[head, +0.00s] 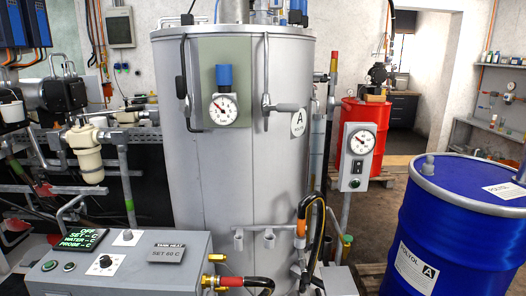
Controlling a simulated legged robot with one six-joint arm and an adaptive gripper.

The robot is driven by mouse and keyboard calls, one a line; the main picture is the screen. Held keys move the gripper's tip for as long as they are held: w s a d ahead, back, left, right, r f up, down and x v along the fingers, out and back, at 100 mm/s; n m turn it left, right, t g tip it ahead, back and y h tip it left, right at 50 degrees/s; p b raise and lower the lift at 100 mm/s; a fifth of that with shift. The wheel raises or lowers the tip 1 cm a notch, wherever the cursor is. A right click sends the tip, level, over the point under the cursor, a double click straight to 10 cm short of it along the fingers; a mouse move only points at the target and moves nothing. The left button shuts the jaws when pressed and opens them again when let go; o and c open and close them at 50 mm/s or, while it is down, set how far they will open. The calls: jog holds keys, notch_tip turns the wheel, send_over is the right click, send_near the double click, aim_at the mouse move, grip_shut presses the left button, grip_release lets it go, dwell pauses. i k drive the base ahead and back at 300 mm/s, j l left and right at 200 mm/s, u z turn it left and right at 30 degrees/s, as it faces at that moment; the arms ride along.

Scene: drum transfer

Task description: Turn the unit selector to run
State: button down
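The grey control unit (150,272) stands at the lower left, with its top panel facing me. A dark display (80,239) on it shows green text that reads OFF, SET, WATER and PROBE. A black-and-white rotary knob (105,262) sits on the front part of the panel with marks around it. A second, smaller pale knob (127,237) sits behind it. I cannot tell for sure which is the selector. Two round buttons are left of the front knob, and a plate (165,253) reads TANK HEAT, SET 60 C. My gripper is not in view.
A large silver tank (245,180) with a gauge stands behind the unit. A hose (245,282) leaves the unit's right side at brass fittings. A blue drum (450,225) stands at the right, and a red drum (365,130) farther back. A gauge box (357,157) stands between them.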

aim_at(127, 235)
jog(key=u, duration=1.4)
jog(key=z, duration=0.2)
jog(key=i+j+z, duration=0.25)
jog(key=z, duration=0.2)
jog(key=i+j+z, duration=0.15)
jog(key=j+z, duration=0.3)
jog(key=i+j, duration=0.15)
jog(key=j, duration=0.25)
jog(key=i+j+z, duration=0.1)
jog(key=j, duration=0.3)
jog(key=i+j, duration=0.15)
jog(key=j, duration=0.25)
jog(key=i+j+z, duration=0.1)
jog(key=j, duration=0.3)
jog(key=i+j, duration=0.1)
jog(key=j, duration=0.3)
jog(key=i+j+z, duration=0.1)
jog(key=j, duration=0.3)
